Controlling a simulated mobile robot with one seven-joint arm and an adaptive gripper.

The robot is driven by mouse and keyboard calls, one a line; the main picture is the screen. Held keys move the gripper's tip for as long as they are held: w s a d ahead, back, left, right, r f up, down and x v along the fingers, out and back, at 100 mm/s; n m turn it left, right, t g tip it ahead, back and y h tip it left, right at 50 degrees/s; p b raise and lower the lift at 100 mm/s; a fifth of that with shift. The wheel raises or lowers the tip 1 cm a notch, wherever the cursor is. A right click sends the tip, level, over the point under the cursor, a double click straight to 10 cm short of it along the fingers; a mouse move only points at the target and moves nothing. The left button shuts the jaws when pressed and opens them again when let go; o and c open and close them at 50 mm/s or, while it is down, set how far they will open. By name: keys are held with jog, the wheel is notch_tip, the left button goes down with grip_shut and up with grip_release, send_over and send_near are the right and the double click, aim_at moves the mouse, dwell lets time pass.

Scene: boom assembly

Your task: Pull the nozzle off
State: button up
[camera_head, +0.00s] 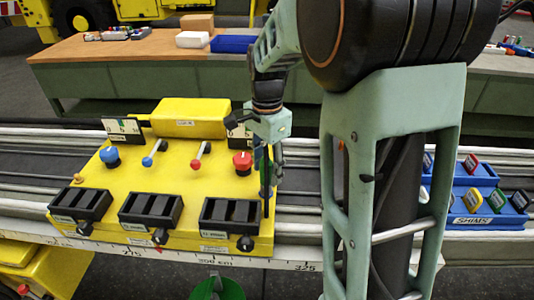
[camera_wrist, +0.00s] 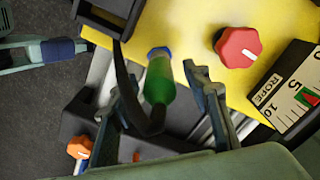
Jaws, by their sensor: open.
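A green cylindrical part with a blue collar, which looks like the nozzle (camera_wrist: 160,82), sits at the edge of the yellow console in the wrist view. My gripper (camera_wrist: 161,75) is open, with one finger on each side of this green part. I see a gap on both sides. A black curved strip or hose (camera_wrist: 128,90) passes beside the green part, near the left finger. In the head view my gripper (camera_head: 272,165) hangs pointing down at the right edge of the yellow console (camera_head: 185,230), and the nozzle is mostly hidden there.
The console carries a red knob (camera_head: 242,162), which also shows in the wrist view (camera_wrist: 238,47), a blue knob (camera_head: 110,156), levers and black boxes. A ROPE gauge (camera_wrist: 290,92) stands close to my right finger. A blue shims tray (camera_head: 475,205) is at the right. A green bucket (camera_head: 217,289) is below.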

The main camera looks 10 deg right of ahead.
aim_at(267, 179)
jog(key=shift+f, duration=1.8)
jog(key=shift+c, duration=0.7)
